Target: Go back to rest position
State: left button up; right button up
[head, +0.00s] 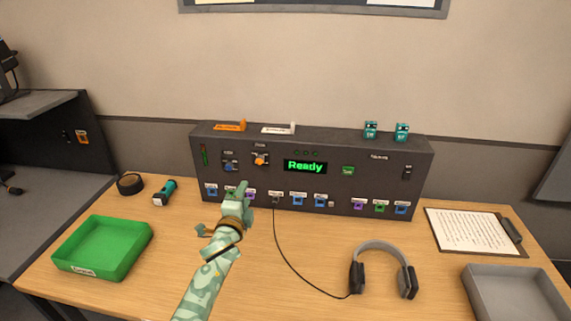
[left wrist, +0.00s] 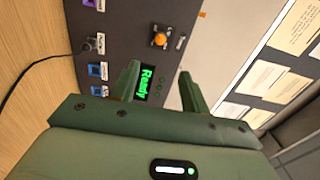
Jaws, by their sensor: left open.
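My left gripper (head: 242,190) is in front of the dark lighting console (head: 415,160), left of its middle, with its arm rising from the bottom of the head view. In the left wrist view, its two green fingers (left wrist: 160,85) stand apart with nothing held between them. The console's green "Ready" display (head: 305,167) lies beyond them; it also shows in the left wrist view (left wrist: 145,84). An orange knob (left wrist: 160,39) shows on the panel there. My right gripper is not in view.
A green tray (head: 135,250) stands at the left, by a flashlight (head: 165,192) and a black tape roll (head: 130,184). Headphones (head: 383,247) with a cable plugged into the console lie right of my arm. A clipboard (head: 475,232) and grey tray (head: 550,300) are at the right.

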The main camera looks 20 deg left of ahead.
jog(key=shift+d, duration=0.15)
pick_arm(q)
jog(key=s+d+f+n+g, duration=0.25)
jog(key=s+n+g, duration=0.2)
jog(key=s, duration=1.25)
jog(key=s+d+f+n+g, duration=0.25)
jog(key=s+g, duration=0.35)
jog(key=s, duration=1)
jog(key=s+d+f+n+g+h, duration=0.1)
jog(key=s+d+f, duration=0.1)
jog(key=f, duration=0.7)
jog(key=s+d+f+g+h, duration=0.1)
jog(key=s+f, duration=0.2)
jog(key=f, duration=0.7)
jog(key=s+d+f+n+g+h, duration=0.1)
jog(key=s+d+f+g, duration=0.1)
jog(key=f, duration=0.7)
jog(key=s+f+n+g, duration=0.1)
jog(key=s+f, duration=0.6)
jog(key=s, duration=0.2)
jog(key=s+f+n+g+h, duration=0.1)
jog(key=s+f, duration=0.5)
jog(key=s, duration=0.3)
jog(key=shift+a+f, duration=0.25)
jog(key=shift+f, duration=0.1)
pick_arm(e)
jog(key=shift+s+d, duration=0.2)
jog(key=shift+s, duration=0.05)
pick_arm(q)
jog(key=shift+s, duration=0.1)
